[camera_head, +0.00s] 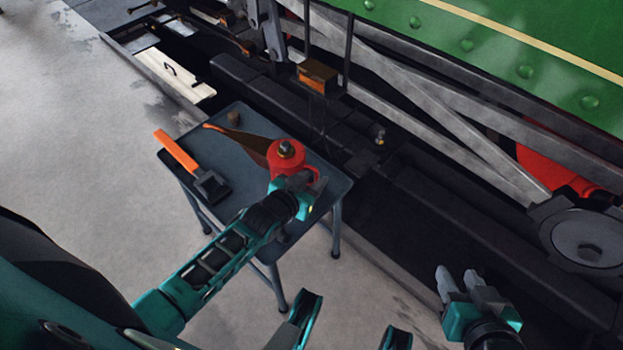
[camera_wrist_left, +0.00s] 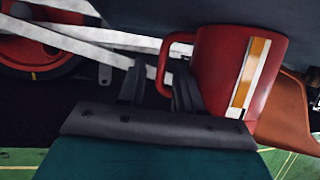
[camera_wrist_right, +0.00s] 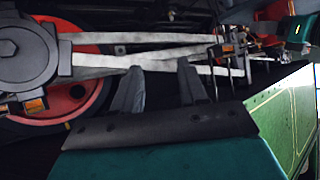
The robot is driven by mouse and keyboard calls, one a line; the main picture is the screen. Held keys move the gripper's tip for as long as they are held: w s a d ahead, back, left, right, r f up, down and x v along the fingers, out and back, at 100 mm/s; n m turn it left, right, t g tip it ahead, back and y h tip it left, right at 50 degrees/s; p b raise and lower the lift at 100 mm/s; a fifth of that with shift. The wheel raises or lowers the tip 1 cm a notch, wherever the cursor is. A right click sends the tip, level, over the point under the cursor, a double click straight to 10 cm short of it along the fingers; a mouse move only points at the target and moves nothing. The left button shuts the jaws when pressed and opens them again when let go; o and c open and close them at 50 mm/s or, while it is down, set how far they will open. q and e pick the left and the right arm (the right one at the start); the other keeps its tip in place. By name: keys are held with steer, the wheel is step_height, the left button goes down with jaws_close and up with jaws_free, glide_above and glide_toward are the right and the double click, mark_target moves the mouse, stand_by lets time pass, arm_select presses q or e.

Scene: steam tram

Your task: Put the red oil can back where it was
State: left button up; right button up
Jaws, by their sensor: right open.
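The red oil can (camera_head: 283,158) is upright at the right part of the small dark table (camera_head: 228,190), seen from above. Whether its base touches the table is not clear. My left gripper (camera_head: 297,184) is at the can's near right side. In the left wrist view the can (camera_wrist_left: 235,70) appears upside down, with an orange and white stripe, its red handle (camera_wrist_left: 163,70) between my left fingers. A gap shows between one finger and the handle, so the fingers look open around it. My right gripper (camera_head: 458,280) is open and empty, right of the table.
The green tram (camera_head: 500,50) with grey rods (camera_head: 450,130) stands behind. Pale floor (camera_head: 80,130) is free at left.

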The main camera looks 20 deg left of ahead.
arm_select(q)
steer(key=shift+r, duration=0.15)
steer(key=shift+s+a+r, duration=0.1)
steer(key=shift+s+r, duration=0.05)
steer(key=shift+s, duration=0.05)
steer(key=p+v, duration=0.2)
steer(key=v, duration=0.2)
steer(key=shift+s+r, duration=0.2)
steer(key=shift+s, duration=0.1)
steer(key=s+d+r+g+p, duration=0.1)
steer(key=s+d+r, duration=0.1)
steer(key=s, duration=0.3)
steer(key=s+d+r+m+g+h+p, duration=0.1)
steer(key=s+d+r, duration=0.2)
steer(key=s+r, duration=0.2)
steer(key=shift+r, duration=0.15)
arm_select(e)
steer(key=shift+s+d+r, duration=0.15)
steer(key=shift+d+r, duration=0.2)
steer(key=shift+r, duration=0.2)
steer(key=shift+s+d+r, duration=0.15)
steer(key=shift+d+r, duration=0.2)
steer(key=shift+r, duration=0.15)
arm_select(q)
steer(key=shift+p, duration=0.35)
